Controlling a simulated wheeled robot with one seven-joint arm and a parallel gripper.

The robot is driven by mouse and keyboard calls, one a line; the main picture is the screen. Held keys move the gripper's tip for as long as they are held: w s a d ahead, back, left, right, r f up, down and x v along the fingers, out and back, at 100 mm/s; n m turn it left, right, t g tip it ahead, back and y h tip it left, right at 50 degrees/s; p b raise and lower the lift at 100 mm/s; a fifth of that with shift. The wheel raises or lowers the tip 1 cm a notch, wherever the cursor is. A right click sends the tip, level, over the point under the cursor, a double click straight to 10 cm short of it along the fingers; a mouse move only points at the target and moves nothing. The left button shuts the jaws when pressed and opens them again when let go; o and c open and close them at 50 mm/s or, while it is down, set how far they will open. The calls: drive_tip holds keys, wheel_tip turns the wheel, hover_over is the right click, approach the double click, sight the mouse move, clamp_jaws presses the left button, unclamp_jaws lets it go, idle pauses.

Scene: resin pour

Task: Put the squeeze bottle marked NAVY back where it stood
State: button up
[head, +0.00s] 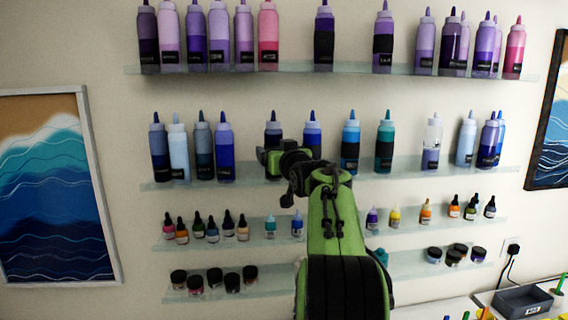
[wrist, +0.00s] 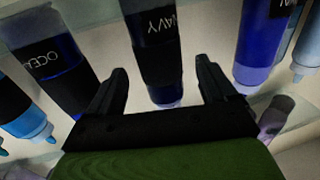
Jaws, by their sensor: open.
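The squeeze bottle marked NAVY (head: 273,131) is dark blue with a black band and a pale collar. It appears upright on the second shelf from the top (head: 510,171), its lower part hidden behind my gripper. In the wrist view, which is upside down, the NAVY bottle (wrist: 155,48) shows its lettering between my fingers. My gripper (wrist: 161,76) is open, with one finger on each side of the bottle in the picture. I cannot tell whether either finger touches it. In the head view my gripper (head: 270,158) is in front of the bottle.
A bottle marked OCEAN (wrist: 50,62) and a bright blue bottle (wrist: 268,40) flank it closely. Teal and blue bottles (head: 385,145) stand further right. Small dropper bottles (head: 228,226) and jars (head: 232,282) fill lower shelves.

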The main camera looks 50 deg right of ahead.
drive_tip(key=b+v, duration=0.2)
drive_tip(key=v, duration=0.7)
drive_tip(key=shift+f, duration=0.2)
drive_tip(key=s+a+f+n+g+y, duration=0.1)
drive_tip(key=a+f+y, duration=0.1)
drive_tip(key=a+f, duration=0.45)
drive_tip(key=s+a+f+n+g+y, duration=0.1)
drive_tip(key=a+f+g+y, duration=0.15)
drive_tip(key=a, duration=0.75)
drive_tip(key=s+a+f+n+g+y, duration=0.1)
drive_tip(key=a+f+y, duration=0.1)
drive_tip(key=a+f, duration=0.5)
drive_tip(key=s+a+f+n+g+y+b, duration=0.1)
drive_tip(key=s+a+f+g, duration=0.1)
drive_tip(key=s+a+f, duration=0.4)
drive_tip(key=s+a+f+n+g+y+b, duration=0.1)
drive_tip(key=s+a+f+g, duration=0.2)
drive_tip(key=s+a+f, duration=0.3)
drive_tip(key=shift+s+f+n+g, duration=0.4)
drive_tip(key=shift+s+f, duration=1.6)
drive_tip(key=shift+s, duration=0.65)
